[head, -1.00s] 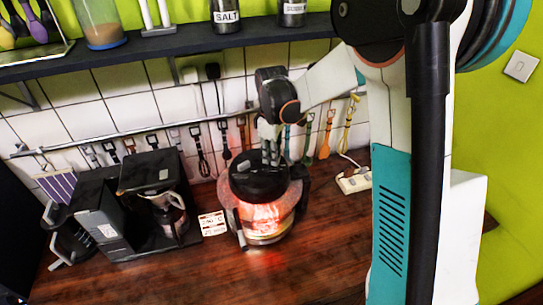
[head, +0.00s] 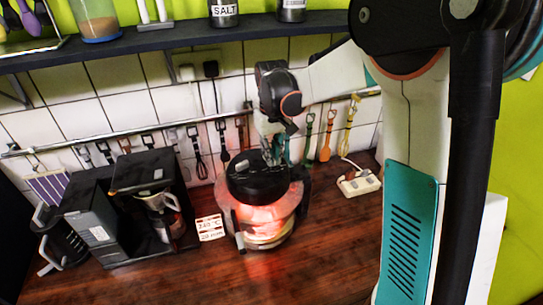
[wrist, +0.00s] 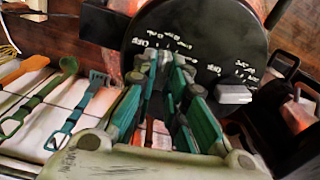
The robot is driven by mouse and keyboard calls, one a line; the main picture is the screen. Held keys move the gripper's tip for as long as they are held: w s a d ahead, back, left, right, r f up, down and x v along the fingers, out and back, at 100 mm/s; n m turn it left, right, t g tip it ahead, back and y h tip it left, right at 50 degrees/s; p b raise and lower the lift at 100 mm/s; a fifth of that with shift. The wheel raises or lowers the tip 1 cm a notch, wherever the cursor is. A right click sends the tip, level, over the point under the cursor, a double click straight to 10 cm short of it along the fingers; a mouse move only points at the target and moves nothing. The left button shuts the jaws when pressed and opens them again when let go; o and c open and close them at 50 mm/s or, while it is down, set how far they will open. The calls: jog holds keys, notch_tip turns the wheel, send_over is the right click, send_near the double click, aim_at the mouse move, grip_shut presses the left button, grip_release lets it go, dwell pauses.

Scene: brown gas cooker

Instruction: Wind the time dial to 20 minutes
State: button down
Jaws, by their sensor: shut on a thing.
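The cooker (head: 262,217) stands on the wooden worktop with a black round lid (head: 255,187) and a red glow inside. My gripper (head: 272,160) reaches down onto the far side of the lid. In the wrist view, the fingers of my gripper (wrist: 164,60) are closed around a dial on the lid's printed face (wrist: 195,30). That dial is mostly hidden between the fingers, so its setting cannot be read. A grey knob (wrist: 233,94) stands free beside the gripper; it also shows on the lid in the head view (head: 242,162).
A black coffee machine (head: 150,205) stands left of the cooker, with a small printed card (head: 210,228) between them. Utensils hang from a wall rail (head: 120,133) behind. A power strip (head: 358,183) lies at right. A dark shelf (head: 160,38) runs above.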

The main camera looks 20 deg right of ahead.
jog(key=shift+m, duration=0.6)
jog(key=c, duration=1.6)
grip_release()
jog(key=shift+r, duration=0.1)
notch_tip(320, 180, up, 12)
jog(key=s+f+t+b, duration=0.7)
jog(key=s+f+b, duration=1.1)
jog(key=s, duration=0.7)
notch_tip(320, 180, down, 3)
jog(key=shift+r, duration=0.1)
